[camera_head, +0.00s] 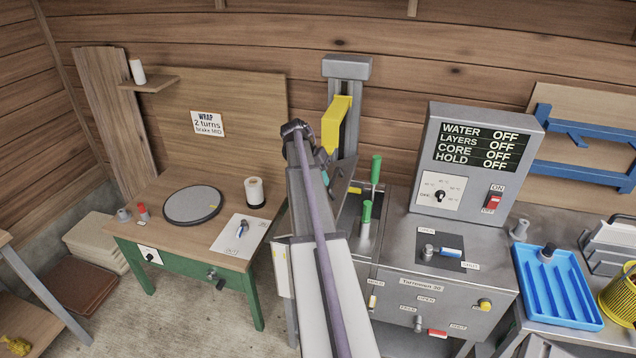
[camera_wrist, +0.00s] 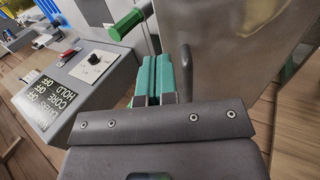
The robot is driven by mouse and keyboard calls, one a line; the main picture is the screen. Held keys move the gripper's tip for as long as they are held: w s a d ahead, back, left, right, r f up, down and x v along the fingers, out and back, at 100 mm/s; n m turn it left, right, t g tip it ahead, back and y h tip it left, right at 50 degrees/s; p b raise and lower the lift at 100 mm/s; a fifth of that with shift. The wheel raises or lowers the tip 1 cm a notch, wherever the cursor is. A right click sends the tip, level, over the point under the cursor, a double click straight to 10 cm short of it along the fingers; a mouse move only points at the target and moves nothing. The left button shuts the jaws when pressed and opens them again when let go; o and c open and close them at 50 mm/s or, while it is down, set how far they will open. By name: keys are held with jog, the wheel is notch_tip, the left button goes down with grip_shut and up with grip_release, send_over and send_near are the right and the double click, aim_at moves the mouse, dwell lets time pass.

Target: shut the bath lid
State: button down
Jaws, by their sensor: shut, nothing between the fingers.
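The machine with the bath (camera_head: 352,215) stands right of my arm, its open trough partly hidden by the arm. A broad grey metal panel (camera_wrist: 235,50), which looks like the raised bath lid, fills the right of the wrist view. In the head view, my arm mostly hides that area. My gripper (camera_wrist: 157,62) has teal fingers, shut with nothing between them. A dark upright bar (camera_wrist: 185,72) is just right of the fingers, close to the panel; I cannot tell whether they touch. My gripper also shows in the head view (camera_head: 325,165), beyond the arm, left of the green handles.
Two green-handled rods (camera_head: 375,169) stand at the trough. The control box (camera_head: 478,160) reads OFF on every line. A yellow-fronted column (camera_head: 336,122) rises behind. A green-legged table (camera_head: 178,225) with a round disc is left; a blue tray (camera_head: 557,287) is right.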

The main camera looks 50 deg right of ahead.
aim_at(339, 208)
jog(key=b+x, duration=0.5)
jog(key=x, duration=0.3)
jog(key=shift+w+a+f+b, duration=0.1)
jog(key=shift+f+b, duration=0.1)
jog(key=shift+b, duration=0.2)
jog(key=shift+s+f+b, duration=0.3)
jog(key=shift+f+b, duration=0.1)
jog(key=shift+b, duration=0.05)
jog(key=shift+r, duration=0.1)
jog(key=shift+s, duration=0.1)
jog(key=shift+b+x, duration=0.35)
jog(key=shift+x, duration=0.45)
jog(key=s+d+f+t+y+b, duration=0.1)
jog(key=s+f+t+b, duration=0.1)
jog(key=f+b, duration=0.7)
jog(key=shift+s+d+f+t, duration=0.25)
jog(key=shift+s+f+t, duration=0.05)
jog(key=shift+s+f, duration=0.45)
